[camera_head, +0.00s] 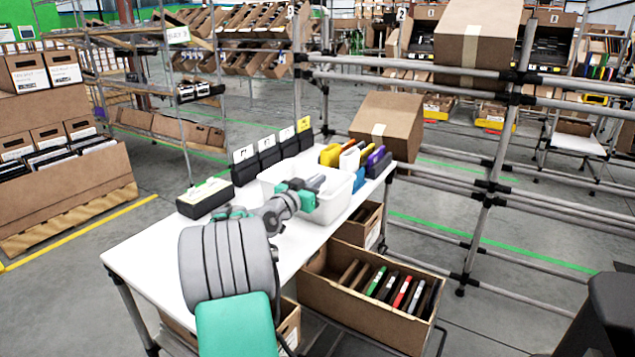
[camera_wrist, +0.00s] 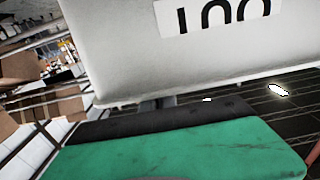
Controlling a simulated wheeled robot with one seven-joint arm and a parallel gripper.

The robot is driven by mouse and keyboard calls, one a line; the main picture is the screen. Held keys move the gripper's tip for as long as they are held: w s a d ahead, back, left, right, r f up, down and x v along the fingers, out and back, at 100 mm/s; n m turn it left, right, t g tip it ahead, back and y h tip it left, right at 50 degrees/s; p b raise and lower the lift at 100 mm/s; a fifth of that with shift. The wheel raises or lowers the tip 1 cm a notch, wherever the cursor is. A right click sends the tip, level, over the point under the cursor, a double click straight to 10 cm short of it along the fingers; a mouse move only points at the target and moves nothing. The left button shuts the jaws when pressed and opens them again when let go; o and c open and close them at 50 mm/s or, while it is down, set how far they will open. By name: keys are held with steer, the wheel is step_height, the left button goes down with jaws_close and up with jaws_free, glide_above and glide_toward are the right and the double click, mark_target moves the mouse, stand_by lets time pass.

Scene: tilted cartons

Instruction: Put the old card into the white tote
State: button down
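The white tote (camera_head: 335,207) stands on the white table, right of the table's middle. My gripper (camera_head: 318,182) is over the tote's opening in the head view, its fingers pointing to the upper right. Whether it holds anything is too small to tell. In the wrist view, a large pale panel (camera_wrist: 200,65) with a white label and cut-off black characters fills the top. I cannot tell if this panel is the tote's wall. A green and black part of my gripper fills the bottom. I cannot make out an old card for sure.
A black box (camera_head: 205,198) with a label sits left of the tote. Black file holders (camera_head: 269,152) stand behind it, and colored holders (camera_head: 376,160) stand at the table's back right. A carton of cards (camera_head: 345,302) is below the table's right side. Pipe racks stand at right.

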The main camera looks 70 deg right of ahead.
steer(key=shift+f+b, duration=0.3)
steer(key=shift+f, duration=0.05)
steer(key=c, duration=2.1)
jaws_free()
steer(key=shift+c, duration=0.2)
steer(key=o, duration=0.5)
steer(key=shift+f, duration=0.1)
steer(key=shift+c, duration=0.2)
